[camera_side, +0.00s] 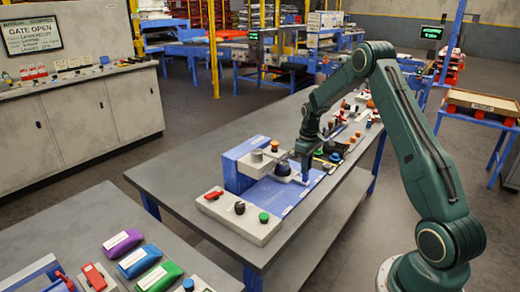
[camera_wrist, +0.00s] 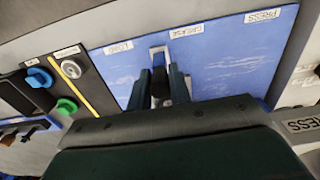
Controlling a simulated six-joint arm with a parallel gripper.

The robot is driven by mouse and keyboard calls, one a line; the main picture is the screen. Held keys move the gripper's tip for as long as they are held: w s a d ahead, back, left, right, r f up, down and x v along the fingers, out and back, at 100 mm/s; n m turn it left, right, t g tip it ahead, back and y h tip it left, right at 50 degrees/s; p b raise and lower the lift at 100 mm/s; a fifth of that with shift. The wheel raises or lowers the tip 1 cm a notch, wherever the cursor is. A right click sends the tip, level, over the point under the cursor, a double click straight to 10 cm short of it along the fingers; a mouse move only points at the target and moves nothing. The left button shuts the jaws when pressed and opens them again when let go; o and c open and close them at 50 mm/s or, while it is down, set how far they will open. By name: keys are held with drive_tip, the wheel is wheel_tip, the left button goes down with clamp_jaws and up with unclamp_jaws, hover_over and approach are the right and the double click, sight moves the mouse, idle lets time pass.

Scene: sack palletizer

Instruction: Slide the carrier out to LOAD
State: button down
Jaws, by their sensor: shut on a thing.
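My gripper (camera_side: 303,176) is low over the blue bed (camera_side: 270,196) of a station on the grey bench. In the wrist view its two fingers (camera_wrist: 163,84) are shut on the carrier's handle (camera_wrist: 160,88), a small dark post mostly hidden between them. A grey part, seemingly of the carrier (camera_wrist: 158,52), shows just beyond the fingertips. The blue bed also shows in the wrist view (camera_wrist: 225,65). Along its edge are a LOAD label (camera_wrist: 118,47), a middle label that seems to read GREASE (camera_wrist: 187,31), and a PRESS label (camera_wrist: 262,15). The fingers stand between LOAD and the middle label.
A grey control box (camera_side: 238,218) with red, black and green controls stands at the bed's near side. More knobs and devices crowd the bench farther back. The bench's near left surface (camera_side: 175,180) is clear.

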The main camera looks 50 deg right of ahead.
drive_tip(key=shift+d+r, duration=0.1)
drive_tip(key=shift+d, duration=3.1)
drive_tip(key=c, duration=1.1)
unclamp_jaws()
drive_tip(key=shift+r, duration=0.5)
drive_tip(key=shift+r, duration=0.7)
drive_tip(key=shift+r, duration=0.35)
drive_tip(key=shift+r, duration=0.35)
drive_tip(key=shift+r, duration=0.35)
